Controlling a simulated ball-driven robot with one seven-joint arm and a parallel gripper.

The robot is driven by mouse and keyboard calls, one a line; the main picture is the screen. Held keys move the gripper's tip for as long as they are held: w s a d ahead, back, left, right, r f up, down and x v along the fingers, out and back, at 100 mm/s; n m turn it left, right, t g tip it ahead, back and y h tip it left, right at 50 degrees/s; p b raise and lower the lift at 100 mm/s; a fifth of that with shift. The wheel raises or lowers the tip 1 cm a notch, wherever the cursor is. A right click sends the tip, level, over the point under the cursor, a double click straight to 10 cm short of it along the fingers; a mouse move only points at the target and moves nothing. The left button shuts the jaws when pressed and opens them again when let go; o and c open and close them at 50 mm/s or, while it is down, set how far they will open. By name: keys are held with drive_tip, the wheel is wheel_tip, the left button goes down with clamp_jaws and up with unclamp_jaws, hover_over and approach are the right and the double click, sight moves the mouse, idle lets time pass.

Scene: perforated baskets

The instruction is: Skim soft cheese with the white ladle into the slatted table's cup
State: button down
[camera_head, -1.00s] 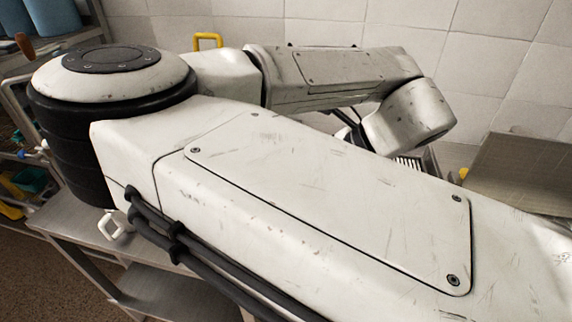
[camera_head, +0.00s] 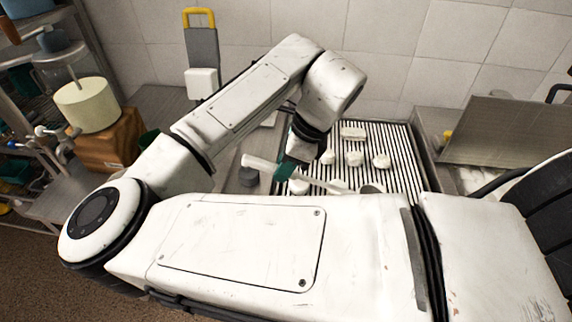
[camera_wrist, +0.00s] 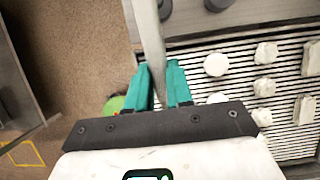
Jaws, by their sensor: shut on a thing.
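My gripper (camera_head: 291,166) has teal fingers and is shut on the pale handle of the white ladle (camera_head: 338,186). The handle sticks out to the left of the fingers, and the ladle's far end is at the right, over the near part of the slatted table (camera_head: 408,160). In the wrist view the handle (camera_wrist: 148,35) runs up between the fingers (camera_wrist: 161,82). Several white soft cheese pieces (camera_head: 381,161) stand on the slats.
A metal panel (camera_head: 515,135) stands at the right of the slatted table. A wooden block (camera_head: 108,142) with a cream round container (camera_head: 86,104) is at the left. A grey board with a yellow handle (camera_head: 202,52) is by the tiled wall.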

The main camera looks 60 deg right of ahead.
drive_tip(key=shift+w+a+f+g+h+b, duration=0.15)
drive_tip(key=shift+w+f+g+b, duration=0.3)
drive_tip(key=shift+f, duration=0.45)
drive_tip(key=shift+w+a+f+g+h+b, duration=0.1)
drive_tip(key=shift+w+f+g+h+b, duration=0.15)
drive_tip(key=shift+f+g+b, duration=0.45)
drive_tip(key=shift+w+a+f+g+h+b, duration=0.1)
drive_tip(key=shift+w+f+g+h+b, duration=0.2)
drive_tip(key=shift+f+b, duration=0.6)
drive_tip(key=shift+f, duration=0.2)
drive_tip(key=shift+r+p, duration=0.1)
drive_tip(key=shift+p, duration=0.25)
